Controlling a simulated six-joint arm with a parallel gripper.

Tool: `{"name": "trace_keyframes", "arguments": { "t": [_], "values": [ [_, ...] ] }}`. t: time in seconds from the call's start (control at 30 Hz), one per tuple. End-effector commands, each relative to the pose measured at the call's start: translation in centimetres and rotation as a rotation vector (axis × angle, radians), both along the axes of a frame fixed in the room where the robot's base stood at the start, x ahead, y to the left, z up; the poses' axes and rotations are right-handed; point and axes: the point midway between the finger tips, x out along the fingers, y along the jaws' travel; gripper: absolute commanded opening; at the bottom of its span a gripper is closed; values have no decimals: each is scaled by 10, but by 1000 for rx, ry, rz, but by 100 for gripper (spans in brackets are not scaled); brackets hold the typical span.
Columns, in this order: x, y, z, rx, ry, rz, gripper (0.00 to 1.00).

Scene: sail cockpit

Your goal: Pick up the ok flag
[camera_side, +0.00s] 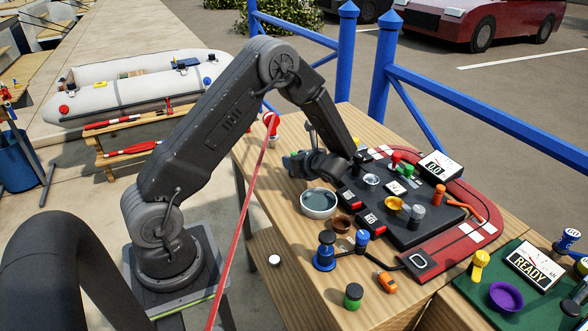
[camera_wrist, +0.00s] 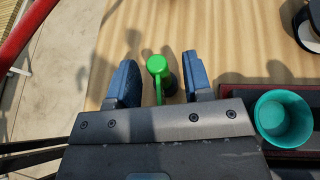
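A green piece (camera_wrist: 157,66) with a round head and a thin stem shows in the wrist view; it may be the ok flag, but I can read no lettering on it. A dark round shape lies right beside it. My gripper (camera_wrist: 160,82) is open, its two blue fingers on either side of the green piece with gaps showing. I cannot tell whether the fingers are level with it or above it.
A teal cup (camera_wrist: 283,120) is right of my gripper in the wrist view. In the side view a white bowl (camera_side: 319,203) stands nearby, beside a black panel (camera_side: 432,232) of buttons and knobs. A red slanting line (camera_side: 245,205) crosses the table's left edge.

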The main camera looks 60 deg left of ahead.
Motion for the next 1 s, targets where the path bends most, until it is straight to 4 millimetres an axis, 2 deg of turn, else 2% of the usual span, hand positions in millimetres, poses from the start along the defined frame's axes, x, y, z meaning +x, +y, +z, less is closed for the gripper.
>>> {"name": "trace_keyframes", "arguments": {
  "t": [0.07,0.47,0.83,1.0],
  "values": [
    [0,0,0,0,0,0,38],
    [0,0,0,0,0,0,0],
    [0,0,3,1,-2,1,0],
    [1,0,16,2,-4,1,0]
  ]
}}
